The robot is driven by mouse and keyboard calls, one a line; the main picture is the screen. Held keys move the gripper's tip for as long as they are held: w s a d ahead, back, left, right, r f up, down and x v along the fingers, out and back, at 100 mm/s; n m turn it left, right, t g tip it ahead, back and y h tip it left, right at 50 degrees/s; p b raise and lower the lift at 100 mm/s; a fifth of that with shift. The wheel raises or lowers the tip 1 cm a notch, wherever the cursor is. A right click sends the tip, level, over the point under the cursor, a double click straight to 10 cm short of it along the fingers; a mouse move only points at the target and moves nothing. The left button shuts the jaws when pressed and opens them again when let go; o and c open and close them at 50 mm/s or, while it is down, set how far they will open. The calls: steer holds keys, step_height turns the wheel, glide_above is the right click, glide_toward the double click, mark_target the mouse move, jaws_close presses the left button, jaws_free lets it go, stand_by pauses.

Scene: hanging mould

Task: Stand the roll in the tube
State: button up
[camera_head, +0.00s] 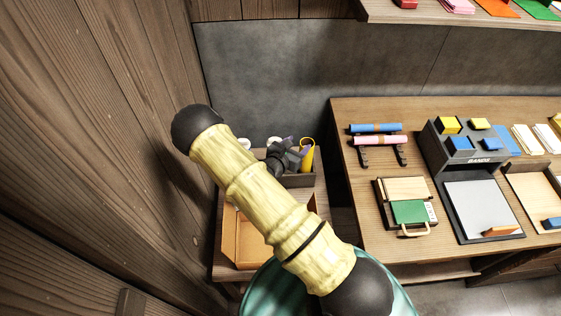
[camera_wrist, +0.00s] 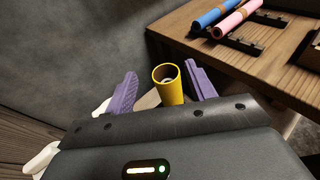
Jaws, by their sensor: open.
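A yellow hollow cylinder (camera_head: 307,158), which looks like the tube, stands upright in a dark box (camera_head: 301,181) on the low left table. In the wrist view the yellow cylinder (camera_wrist: 168,92) shows between my two purple fingers; something pale shows inside its mouth, too small to name. My gripper (camera_head: 296,151) is open, its fingers apart on either side of the cylinder in that view; I cannot tell whether they touch it. A blue roll (camera_head: 375,128) and a pink roll (camera_head: 380,140) lie on dark brackets on the right table. They also show in the wrist view.
A brown open tray (camera_head: 240,237) lies in front of the dark box. White rounded things (camera_head: 243,143) stand left of my gripper. The right table (camera_head: 347,108) holds a green-fronted case (camera_head: 409,211) and a dark organiser (camera_head: 467,146). A wooden wall (camera_head: 110,130) is close on the left.

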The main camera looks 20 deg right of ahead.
steer(key=b+v, duration=0.2)
steer(key=v, duration=0.9)
steer(key=shift+s+a+r, duration=0.1)
stand_by(0.8)
steer(key=s+d+r+m+g+y, duration=0.1)
steer(key=s+d+r+m+g, duration=0.2)
steer(key=s+m+g, duration=0.3)
steer(key=s+d+r+m+g+y, duration=0.1)
steer(key=s+d+r+m+g, duration=0.15)
steer(key=s+m+g, duration=0.45)
steer(key=s+a+r+m+t+y, duration=0.2)
steer(key=a+r+m+t+y, duration=0.2)
steer(key=r+m+y, duration=0.5)
steer(key=m+t, duration=0.1)
steer(key=m, duration=0.3)
steer(key=shift+r+m, duration=0.25)
steer(key=shift+m, duration=0.05)
